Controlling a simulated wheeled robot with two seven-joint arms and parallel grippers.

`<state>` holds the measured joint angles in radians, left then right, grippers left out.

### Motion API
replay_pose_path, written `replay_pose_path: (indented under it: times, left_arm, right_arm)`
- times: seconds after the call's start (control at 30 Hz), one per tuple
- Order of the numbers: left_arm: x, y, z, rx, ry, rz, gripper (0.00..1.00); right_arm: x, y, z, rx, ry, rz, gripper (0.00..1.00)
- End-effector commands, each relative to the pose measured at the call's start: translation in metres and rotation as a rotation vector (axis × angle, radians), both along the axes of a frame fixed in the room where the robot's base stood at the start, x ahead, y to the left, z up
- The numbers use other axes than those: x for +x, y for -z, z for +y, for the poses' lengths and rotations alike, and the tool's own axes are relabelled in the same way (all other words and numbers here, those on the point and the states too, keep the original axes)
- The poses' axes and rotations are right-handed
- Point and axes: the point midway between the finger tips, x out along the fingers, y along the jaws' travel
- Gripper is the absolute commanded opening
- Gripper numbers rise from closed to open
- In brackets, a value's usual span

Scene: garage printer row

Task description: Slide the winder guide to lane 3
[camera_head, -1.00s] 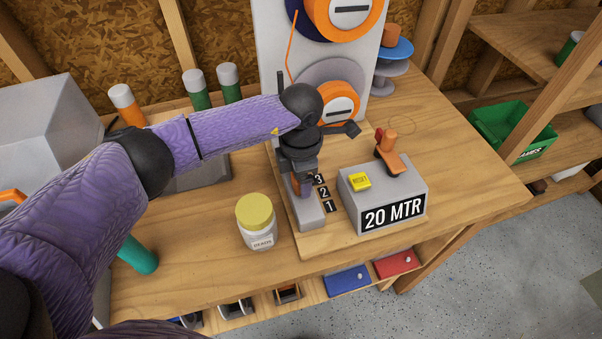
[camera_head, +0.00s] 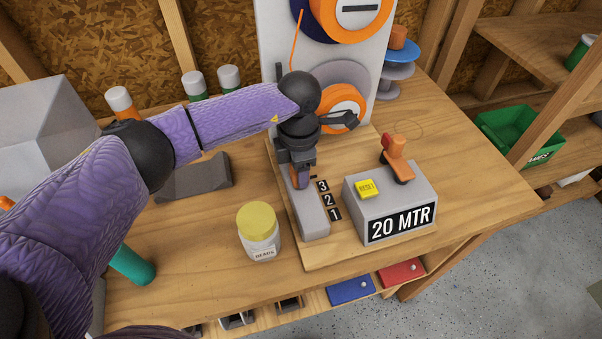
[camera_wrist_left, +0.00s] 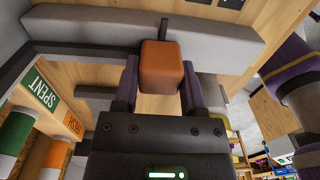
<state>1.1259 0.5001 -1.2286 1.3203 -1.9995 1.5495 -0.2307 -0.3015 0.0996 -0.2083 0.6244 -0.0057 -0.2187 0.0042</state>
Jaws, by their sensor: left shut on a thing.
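The winder guide is an orange-brown block that shows in the left wrist view (camera_wrist_left: 161,66) between my fingers, over a long grey rail. My left gripper (camera_head: 301,184) is shut on it; the gripper hides most of the block in the head view. The grey rail (camera_head: 315,220) runs along a wooden board and carries the guide near its far end. Black lane labels stand beside it: 3 (camera_head: 322,186), 2 (camera_head: 328,200) and 1 (camera_head: 334,214). The guide sits about level with label 3; exact alignment is hard to tell. My right gripper is not in view.
A grey counter box (camera_head: 392,208) reading 20 MTR, with a yellow reset button (camera_head: 367,188), stands right of the labels. A yellow-lidded jar (camera_head: 259,232) stands left of the rail. Orange spools (camera_head: 342,106) hang on the panel behind.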

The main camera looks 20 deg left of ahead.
Motion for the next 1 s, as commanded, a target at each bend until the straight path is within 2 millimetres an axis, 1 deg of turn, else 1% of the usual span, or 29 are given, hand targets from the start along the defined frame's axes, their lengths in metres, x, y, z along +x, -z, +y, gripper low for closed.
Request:
replay_pose_path:
  times: [0.03, 0.2, 0.23, 0.27, 0.3, 0.37, 0.4, 0.6, 0.67, 0.77, 0.9, 1.0]
  left_arm:
    - [0.003, -0.001, 0.003, 0.005, -0.006, -0.013, 0.00]
    - [0.004, -0.003, 0.004, 0.006, -0.007, -0.016, 0.00]
    - [0.004, -0.003, 0.004, 0.006, -0.007, -0.016, 0.59]
    - [0.004, -0.003, 0.004, 0.006, -0.007, -0.016, 0.65]
    - [0.004, -0.003, 0.004, 0.006, -0.007, -0.016, 0.74]
    - [0.004, -0.002, 0.003, 0.006, -0.007, -0.015, 0.87]
    - [0.003, -0.002, 0.003, 0.006, -0.007, -0.014, 0.88]
    - [0.003, -0.002, 0.003, 0.004, -0.005, -0.012, 0.88]
    - [0.003, -0.004, 0.003, 0.004, -0.005, -0.012, 0.88]
    - [0.003, -0.022, 0.003, 0.003, -0.005, -0.015, 0.88]
    - [0.003, -0.060, 0.003, 0.005, -0.005, -0.017, 0.88]
    - [0.003, -0.082, 0.003, 0.005, -0.006, -0.016, 0.88]
  right_arm:
    - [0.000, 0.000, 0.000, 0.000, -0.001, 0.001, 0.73]
    - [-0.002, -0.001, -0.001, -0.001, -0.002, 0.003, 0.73]
    - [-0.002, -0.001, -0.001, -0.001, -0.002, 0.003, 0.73]
    - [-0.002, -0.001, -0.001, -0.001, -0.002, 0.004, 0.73]
    - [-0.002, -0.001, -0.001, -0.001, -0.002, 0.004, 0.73]
    - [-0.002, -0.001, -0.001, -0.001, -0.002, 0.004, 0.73]
    - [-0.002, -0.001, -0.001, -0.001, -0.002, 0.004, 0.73]
    - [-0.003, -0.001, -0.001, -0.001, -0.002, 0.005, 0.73]
    - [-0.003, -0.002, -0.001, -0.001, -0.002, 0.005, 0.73]
    - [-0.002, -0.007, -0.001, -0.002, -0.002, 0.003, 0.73]
    - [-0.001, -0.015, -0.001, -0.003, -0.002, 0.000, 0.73]
    - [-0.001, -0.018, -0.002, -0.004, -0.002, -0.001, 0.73]
